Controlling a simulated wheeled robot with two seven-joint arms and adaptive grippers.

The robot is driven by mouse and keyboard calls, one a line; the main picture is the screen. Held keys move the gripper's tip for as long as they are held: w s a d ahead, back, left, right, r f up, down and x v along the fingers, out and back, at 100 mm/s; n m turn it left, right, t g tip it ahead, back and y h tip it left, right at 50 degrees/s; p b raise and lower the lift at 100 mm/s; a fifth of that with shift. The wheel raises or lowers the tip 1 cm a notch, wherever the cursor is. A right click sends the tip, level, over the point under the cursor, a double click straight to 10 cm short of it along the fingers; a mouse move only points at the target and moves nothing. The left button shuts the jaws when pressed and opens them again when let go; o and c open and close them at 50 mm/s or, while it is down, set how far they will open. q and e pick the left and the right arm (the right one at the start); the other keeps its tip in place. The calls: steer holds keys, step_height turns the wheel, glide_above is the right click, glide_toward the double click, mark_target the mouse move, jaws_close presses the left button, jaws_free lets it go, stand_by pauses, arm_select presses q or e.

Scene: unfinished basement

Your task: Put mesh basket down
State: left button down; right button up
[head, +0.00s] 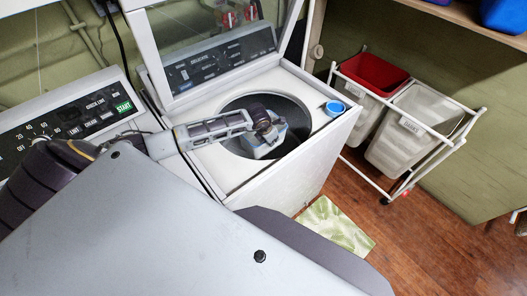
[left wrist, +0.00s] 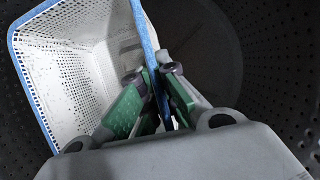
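The mesh basket (left wrist: 75,75) is white with a blue rim and stands tilted in the left wrist view. In the head view a small pale blue and white part of the basket (head: 268,143) shows inside the round opening of the top-loading washer (head: 318,137). My left gripper (left wrist: 154,78) has its green-padded fingers on either side of one basket wall, close together, pinching it at the blue rim. In the head view the left gripper (head: 265,130) reaches down into the opening and hides part of the basket. The basket's underside is hidden. My right gripper is not in view.
The dark perforated drum wall (left wrist: 285,60) surrounds the basket. The washer's glass lid (head: 215,45) stands open behind.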

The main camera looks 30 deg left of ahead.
mark_target(272, 148)
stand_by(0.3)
arm_select(q)
steer(key=shift+f, duration=2.95)
steer(key=shift+f+p, duration=0.3)
steer(key=shift+f, duration=1.75)
steer(key=shift+f, duration=0.15)
steer(key=c, duration=1.6)
jaws_free()
steer(key=shift+c, duration=0.2)
steer(key=shift+r, duration=0.2)
steer(key=shift+v, duration=6)
